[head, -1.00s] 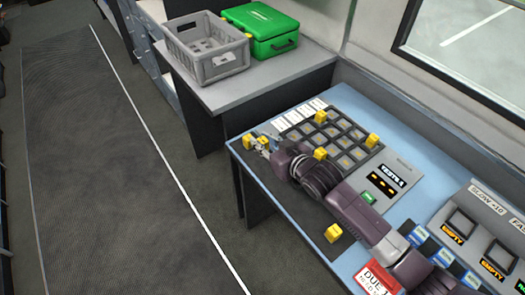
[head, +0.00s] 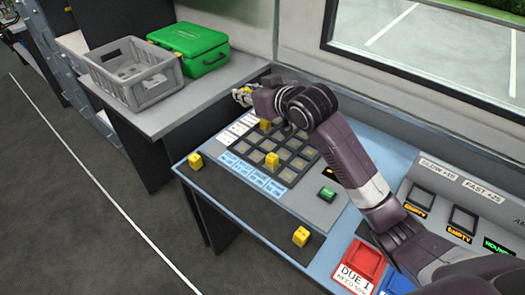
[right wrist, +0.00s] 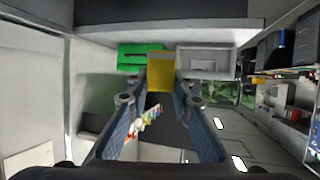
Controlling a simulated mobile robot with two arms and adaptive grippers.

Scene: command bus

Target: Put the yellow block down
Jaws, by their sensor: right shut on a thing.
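My right gripper (head: 243,96) is shut on a yellow block (right wrist: 161,72) and holds it near the back left end of the blue desk (head: 190,172), beyond the dark grid board (head: 255,155). In the right wrist view the block sits between the two fingertips. The gripper is small and partly covered by its own wrist in the head view, so its height above the surface is unclear. Other yellow blocks rest on the desk's left corner (head: 195,160), on the grid (head: 271,160), at its back edge (head: 265,125) and near the front (head: 301,236). My left gripper is not in view.
A grey crate (head: 150,93) and a green case (head: 190,57) stand on the grey side counter (head: 170,125). A red tray (head: 362,262) marked DUE 1 is at the front right. My right arm covers part of the control panel. The desk's front left strip is mostly clear.

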